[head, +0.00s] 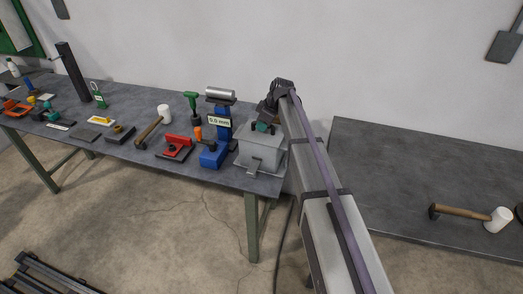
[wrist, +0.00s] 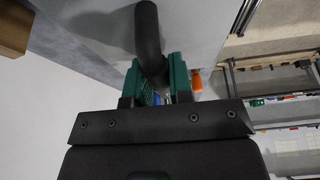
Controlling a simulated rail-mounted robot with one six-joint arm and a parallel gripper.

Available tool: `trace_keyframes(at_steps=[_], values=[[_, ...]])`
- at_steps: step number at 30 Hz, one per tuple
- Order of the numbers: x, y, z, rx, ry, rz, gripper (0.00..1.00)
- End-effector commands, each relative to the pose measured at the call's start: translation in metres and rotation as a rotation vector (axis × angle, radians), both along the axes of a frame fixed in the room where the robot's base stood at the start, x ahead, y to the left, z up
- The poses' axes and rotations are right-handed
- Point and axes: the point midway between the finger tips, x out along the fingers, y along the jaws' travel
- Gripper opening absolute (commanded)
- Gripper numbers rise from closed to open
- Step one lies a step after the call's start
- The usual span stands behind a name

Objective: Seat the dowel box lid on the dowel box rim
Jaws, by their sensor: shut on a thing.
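The grey dowel box (head: 257,158) stands at the right end of the long workbench in the head view. The grey lid (head: 246,132) lies over the top of the box; I cannot tell whether it rests fully on the rim or sits slightly above it. My gripper (head: 264,127) is over the lid. In the wrist view the green fingers of my gripper (wrist: 154,86) are shut on the lid's dark curved handle (wrist: 149,35). The lid's grey surface (wrist: 195,25) shows behind the handle. The rim is hidden.
A blue stand (head: 222,130) with a metal roller (head: 220,93) is close left of the box. A red fixture (head: 176,146) and a mallet (head: 152,127) lie farther left. A second bench (head: 400,170) at right holds another mallet (head: 470,214) and is mostly clear.

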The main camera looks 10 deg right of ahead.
Motion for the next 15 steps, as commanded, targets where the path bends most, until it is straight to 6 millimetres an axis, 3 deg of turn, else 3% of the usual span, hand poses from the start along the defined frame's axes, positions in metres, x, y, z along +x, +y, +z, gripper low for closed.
trace_keyframes(at_steps=[5,6,15], values=[[0.0,0.0,-0.0035,0.0,0.0,0.0,0.0],[0.0,0.0,-0.0025,0.0,0.0,0.0,0.24],[0.0,0.0,-0.0024,0.0,0.0,0.0,0.5]])
